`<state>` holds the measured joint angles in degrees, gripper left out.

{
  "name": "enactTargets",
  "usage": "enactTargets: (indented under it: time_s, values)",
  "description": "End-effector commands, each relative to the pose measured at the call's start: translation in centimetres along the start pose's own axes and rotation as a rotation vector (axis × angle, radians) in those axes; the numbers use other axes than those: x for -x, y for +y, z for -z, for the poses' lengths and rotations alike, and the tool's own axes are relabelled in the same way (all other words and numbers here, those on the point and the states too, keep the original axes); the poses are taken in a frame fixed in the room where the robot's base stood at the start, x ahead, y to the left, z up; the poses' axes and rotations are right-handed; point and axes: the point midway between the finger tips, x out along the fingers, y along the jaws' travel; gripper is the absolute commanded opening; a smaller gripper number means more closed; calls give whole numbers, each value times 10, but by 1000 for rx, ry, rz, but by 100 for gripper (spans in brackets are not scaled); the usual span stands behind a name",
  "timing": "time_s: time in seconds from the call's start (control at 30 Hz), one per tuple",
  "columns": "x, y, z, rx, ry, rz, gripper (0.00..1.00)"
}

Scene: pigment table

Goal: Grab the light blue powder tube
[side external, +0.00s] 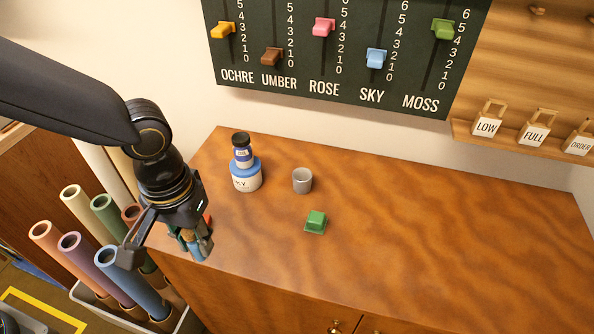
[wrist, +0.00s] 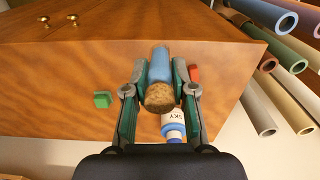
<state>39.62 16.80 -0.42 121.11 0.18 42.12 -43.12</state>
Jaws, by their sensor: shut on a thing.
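The light blue powder tube (wrist: 160,64) with a cork stopper (wrist: 160,97) is between my gripper's fingers (wrist: 159,88) in the wrist view, and they are shut on it. In the side external view my gripper (side external: 196,241) is at the left end of the wooden table, with the light blue tube (side external: 204,249) showing at its fingertips. My fingers hide part of the tube. I cannot tell whether the tube touches the table.
A grey cup (side external: 302,180) and green block (side external: 316,222) are to the right. A red piece (wrist: 194,73) is beside my finger. Large coloured rolls (side external: 85,255) stand left. The table's right side is clear.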

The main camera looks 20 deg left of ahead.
Motion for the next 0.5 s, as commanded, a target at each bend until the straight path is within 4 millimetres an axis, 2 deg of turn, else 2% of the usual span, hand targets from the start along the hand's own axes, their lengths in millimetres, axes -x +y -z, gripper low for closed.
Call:
enactTargets:
  time_s: [0.2, 0.5]
  values:
    - [11, -14, -21, -1, 1, -1, 0]
    - [13, -16, -24, 0, 1, 0, 0]
